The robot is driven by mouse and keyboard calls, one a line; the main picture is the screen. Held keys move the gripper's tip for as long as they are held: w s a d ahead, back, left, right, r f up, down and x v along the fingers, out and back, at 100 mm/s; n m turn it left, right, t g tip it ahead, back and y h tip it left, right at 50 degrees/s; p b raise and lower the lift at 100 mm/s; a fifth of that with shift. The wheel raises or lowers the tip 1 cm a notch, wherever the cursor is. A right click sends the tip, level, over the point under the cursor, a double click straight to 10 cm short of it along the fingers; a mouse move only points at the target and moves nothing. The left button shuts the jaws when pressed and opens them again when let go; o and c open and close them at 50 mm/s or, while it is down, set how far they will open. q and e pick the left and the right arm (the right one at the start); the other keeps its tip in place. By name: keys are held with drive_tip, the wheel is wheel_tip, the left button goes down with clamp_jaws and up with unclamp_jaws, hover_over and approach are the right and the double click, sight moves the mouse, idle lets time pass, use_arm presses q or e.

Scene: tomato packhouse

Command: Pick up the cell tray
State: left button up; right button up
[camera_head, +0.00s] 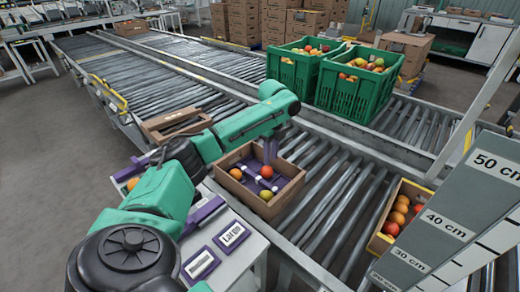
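A purple cell tray (256,181) lies inside an open cardboard box (284,200) on the roller conveyor. An orange, a red and a yellow-green tomato show in the box around or on the tray. My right gripper is not in view.
Two green crates (358,86) of tomatoes stand behind on the conveyor (335,190). Another tomato box (376,243) is at right, by a grey measuring board (445,225). An empty-looking carton (176,122) is at left. A white table (243,243) with purple-framed labels is in front.

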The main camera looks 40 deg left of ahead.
sight(270, 186)
use_arm(q)
drive_tip(key=f, duration=0.4)
drive_tip(key=f+b, duration=0.1)
drive_tip(key=f, duration=0.3)
drive_tip(key=s+f+b, duration=0.1)
drive_tip(key=f, duration=0.3)
drive_tip(key=shift+d+f, duration=0.3)
drive_tip(key=shift+d, duration=0.1)
drive_tip(key=shift+w, duration=0.1)
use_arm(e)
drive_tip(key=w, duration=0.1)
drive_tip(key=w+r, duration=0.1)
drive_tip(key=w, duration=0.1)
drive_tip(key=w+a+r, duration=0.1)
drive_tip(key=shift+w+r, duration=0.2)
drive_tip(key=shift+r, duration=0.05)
use_arm(q)
drive_tip(key=shift+f, duration=0.2)
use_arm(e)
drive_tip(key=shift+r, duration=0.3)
use_arm(q)
clamp_jaws()
